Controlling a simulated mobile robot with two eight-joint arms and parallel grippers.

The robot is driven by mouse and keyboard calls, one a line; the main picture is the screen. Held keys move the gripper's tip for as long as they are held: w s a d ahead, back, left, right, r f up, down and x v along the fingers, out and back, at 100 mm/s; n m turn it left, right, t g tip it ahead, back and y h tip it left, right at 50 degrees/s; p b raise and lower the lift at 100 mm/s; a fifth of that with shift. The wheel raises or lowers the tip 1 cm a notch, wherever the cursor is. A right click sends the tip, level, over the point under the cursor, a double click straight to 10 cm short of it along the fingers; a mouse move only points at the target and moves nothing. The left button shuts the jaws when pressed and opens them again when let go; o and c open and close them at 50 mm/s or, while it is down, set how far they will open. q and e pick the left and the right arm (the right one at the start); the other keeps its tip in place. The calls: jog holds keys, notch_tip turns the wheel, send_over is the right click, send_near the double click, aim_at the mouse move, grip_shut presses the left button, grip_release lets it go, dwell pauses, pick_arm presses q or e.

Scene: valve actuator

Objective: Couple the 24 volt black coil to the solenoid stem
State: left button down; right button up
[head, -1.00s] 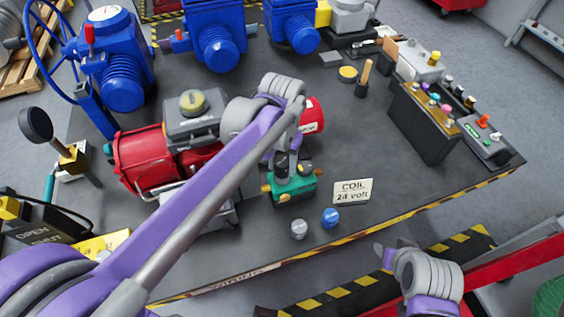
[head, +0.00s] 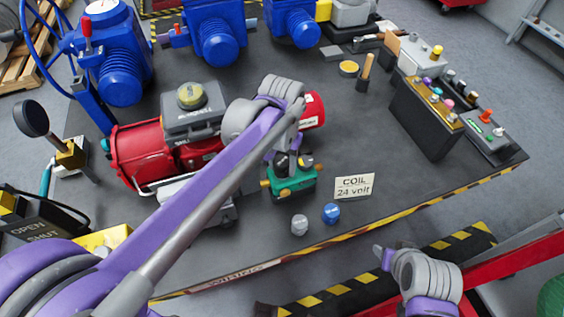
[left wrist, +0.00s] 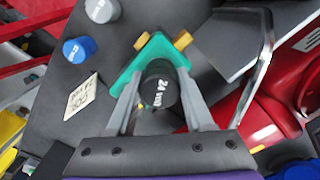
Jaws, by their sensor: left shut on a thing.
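The black coil (left wrist: 160,88), marked 24 volt, sits between the fingers of my left gripper (left wrist: 163,105), which is shut on it. In the left wrist view the coil lies over the green valve body (left wrist: 152,50) with brass ports. The solenoid stem is hidden, so I cannot tell whether the coil is around it or above it. In the head view my left gripper (head: 285,158) reaches down to the green valve body (head: 291,184). My right gripper (head: 386,257) is off the table's front edge, too small to read its fingers.
A card reading COIL 24 volt (head: 354,187) stands to the right of the valve body. A red actuator (head: 145,155) is close on the left.

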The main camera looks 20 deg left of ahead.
aim_at(282, 161)
pick_arm(q)
jog(key=shift+f, duration=0.2)
jog(key=shift+c, duration=1)
grip_release()
jog(key=shift+r, duration=0.15)
notch_tip(282, 161, up, 11)
jog(key=shift+f+p, duration=0.2)
jog(key=shift+p, duration=0.1)
